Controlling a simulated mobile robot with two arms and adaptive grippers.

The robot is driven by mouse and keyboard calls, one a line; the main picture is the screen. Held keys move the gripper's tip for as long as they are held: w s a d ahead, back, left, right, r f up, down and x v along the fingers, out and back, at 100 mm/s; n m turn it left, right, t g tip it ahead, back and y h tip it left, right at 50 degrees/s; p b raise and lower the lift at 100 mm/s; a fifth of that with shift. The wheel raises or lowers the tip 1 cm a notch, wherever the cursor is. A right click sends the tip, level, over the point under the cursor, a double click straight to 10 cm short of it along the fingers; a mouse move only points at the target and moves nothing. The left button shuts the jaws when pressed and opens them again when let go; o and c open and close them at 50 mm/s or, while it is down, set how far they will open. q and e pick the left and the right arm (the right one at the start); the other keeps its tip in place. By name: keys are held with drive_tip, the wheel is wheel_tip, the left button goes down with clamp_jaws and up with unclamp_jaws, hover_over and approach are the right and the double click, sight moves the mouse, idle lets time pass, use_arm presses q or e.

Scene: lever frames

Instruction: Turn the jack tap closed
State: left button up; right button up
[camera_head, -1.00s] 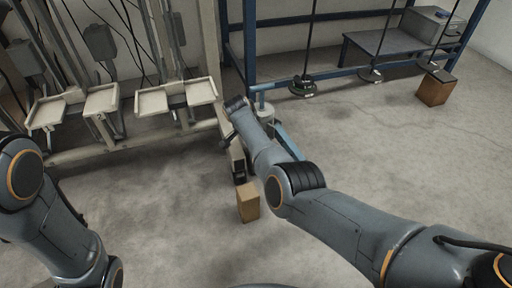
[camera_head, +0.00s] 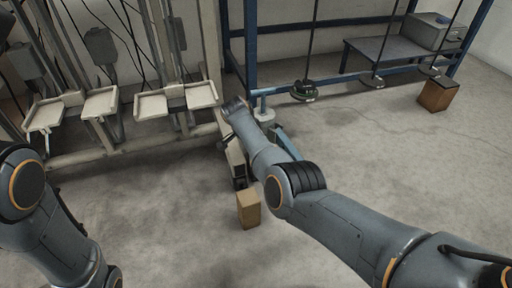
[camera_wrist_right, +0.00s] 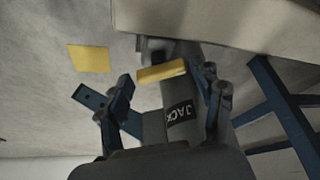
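In the right wrist view, a grey cylinder with a dark label reading JACK (camera_wrist_right: 181,114) stands beyond my right gripper (camera_wrist_right: 168,84). A yellow bar (camera_wrist_right: 162,71), which looks like the tap's lever, lies across it between the two fingers. The fingers are spread wide, with a gap to the bar on the left; I cannot tell whether the right finger touches it. In the head view my right arm reaches down to the pale and blue jack (camera_head: 235,160); the arm hides the tap there. My left arm shows at the lower left, its gripper out of view.
A cardboard-brown block (camera_head: 248,208) stands on the floor by the jack. Pale pedals (camera_head: 165,103) line a rack on the left. A blue frame (camera_head: 250,50) with hanging discs (camera_head: 304,90) stands behind. A brown box (camera_head: 438,94) is far right. Open floor lies at right.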

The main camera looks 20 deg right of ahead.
drive_tip(key=shift+a+r, duration=0.1)
drive_tip(key=shift+r, duration=0.05)
drive_tip(key=shift+a+r, duration=0.1)
drive_tip(key=shift+r, duration=0.15)
drive_tip(key=v, duration=1.1)
drive_tip(key=shift+s, duration=0.15)
